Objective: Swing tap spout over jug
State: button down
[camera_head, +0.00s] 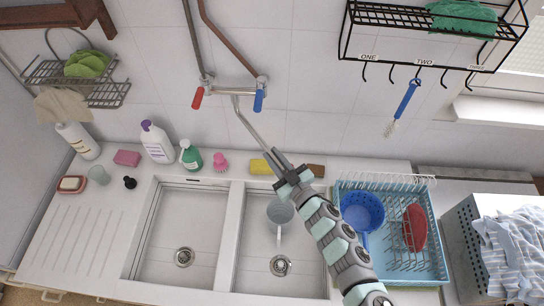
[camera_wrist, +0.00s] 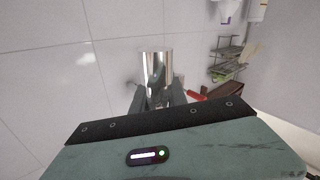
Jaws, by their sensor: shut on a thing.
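The tap spout (camera_head: 249,130) is a thin metal pipe that comes down from the wall-mounted tap (camera_head: 232,91) and slants to the right. My gripper (camera_head: 274,158) is shut on its lower end, which the fingers hide. In the wrist view the shiny spout (camera_wrist: 155,66) shows between the fingers of my gripper (camera_wrist: 158,92). The grey jug (camera_head: 280,211) stands in the right-hand sink basin (camera_head: 255,246), its handle toward the front. In the head view the spout's held end is above the jug in the picture; their exact alignment is unclear.
A yellow sponge (camera_head: 260,167) and a brown sponge (camera_head: 316,171) lie behind the basin near my gripper. A blue dish rack (camera_head: 434,245) holds a blue colander (camera_head: 361,211) and a red item (camera_head: 415,227) at the right. The left-hand basin (camera_head: 179,228) is empty.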

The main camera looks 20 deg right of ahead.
jog(key=shift+f, duration=0.2)
jog(key=c, duration=1.3)
grip_release()
jog(key=shift+a+r, duration=0.1)
jog(key=shift+a, duration=0.05)
jog(key=shift+c, duration=0.2)
jog(key=s, duration=0.3)
jog(key=s+d, duration=0.1)
jog(key=s, duration=0.3)
jog(key=s+d, duration=0.1)
jog(key=s, duration=0.2)
jog(key=shift+s+d+b, duration=0.1)
jog(key=shift+s+b, duration=0.2)
jog(key=shift+b, duration=0.05)
